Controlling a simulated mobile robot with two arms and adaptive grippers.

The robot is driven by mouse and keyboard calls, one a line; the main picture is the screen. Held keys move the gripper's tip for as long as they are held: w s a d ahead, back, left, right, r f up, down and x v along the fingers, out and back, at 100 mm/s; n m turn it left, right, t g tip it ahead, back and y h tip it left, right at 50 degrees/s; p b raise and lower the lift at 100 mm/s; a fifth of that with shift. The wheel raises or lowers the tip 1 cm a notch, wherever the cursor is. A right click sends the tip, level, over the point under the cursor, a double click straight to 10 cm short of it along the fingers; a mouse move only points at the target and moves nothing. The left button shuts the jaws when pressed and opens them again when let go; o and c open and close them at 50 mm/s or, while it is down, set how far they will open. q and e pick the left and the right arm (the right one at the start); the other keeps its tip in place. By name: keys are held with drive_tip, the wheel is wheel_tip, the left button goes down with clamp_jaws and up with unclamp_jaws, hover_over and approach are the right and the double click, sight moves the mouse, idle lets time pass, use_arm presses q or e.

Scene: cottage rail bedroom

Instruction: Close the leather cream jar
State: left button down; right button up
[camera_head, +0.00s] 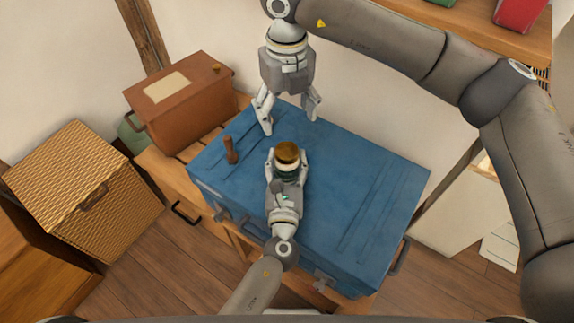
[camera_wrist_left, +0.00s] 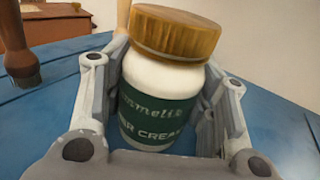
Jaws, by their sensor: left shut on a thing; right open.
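The leather cream jar is a white jar (camera_wrist_left: 165,75) with a dark green label and a golden-brown lid (camera_wrist_left: 177,32). The lid sits on top of the jar; how tightly it is screwed cannot be told. In the head view the jar stands on the blue trunk (camera_head: 340,170), its lid (camera_head: 287,152) facing up. My left gripper (camera_head: 287,165) is shut around the jar's sides, with a finger on each side in the left wrist view (camera_wrist_left: 168,110). My right gripper (camera_head: 290,118) is open and empty, pointing down above the trunk, just beyond the jar.
A wooden-handled brush (camera_head: 230,150) stands on the trunk left of the jar. A brown box (camera_head: 180,105) is at the back left, and a wicker box (camera_head: 85,190) at the left. The trunk's right part is clear. A wooden shelf (camera_head: 480,30) is at the upper right.

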drive_tip(key=shift+r, duration=0.55)
use_arm(q)
drive_tip(key=c, duration=0.5)
unclamp_jaws()
drive_tip(key=s, duration=1.2)
drive_tip(key=shift+a, duration=0.3)
